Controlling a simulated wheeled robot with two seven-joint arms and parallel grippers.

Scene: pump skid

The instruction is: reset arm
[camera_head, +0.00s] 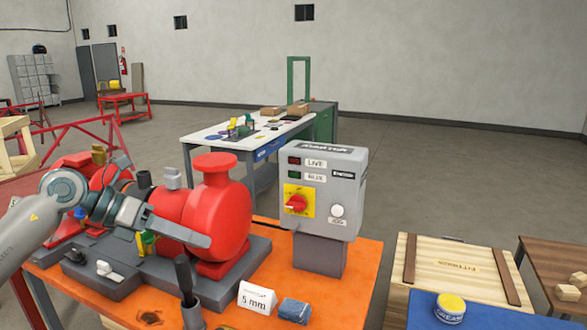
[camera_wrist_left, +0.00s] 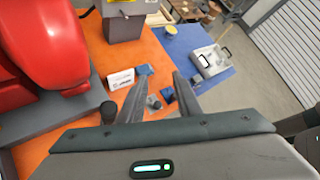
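My left arm comes in from the left in the head view, over the orange bench and in front of the red pump (camera_head: 222,212). In the left wrist view the two fingers of my left gripper (camera_wrist_left: 158,77) stand well apart, with nothing held between them. Small items on the bench show beyond the gap. The red pump also shows at the left of the left wrist view (camera_wrist_left: 38,55), beside the gripper. My right gripper is in neither view.
A grey control box (camera_head: 330,190) stands on the orange bench (camera_head: 362,258). A "5 mm" card (camera_head: 257,298), a blue cloth-like block (camera_head: 295,311) and a dark-handled tool in a cup (camera_head: 187,290) sit near its front. A wooden crate (camera_head: 455,270) and blue mat (camera_head: 425,311) lie right.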

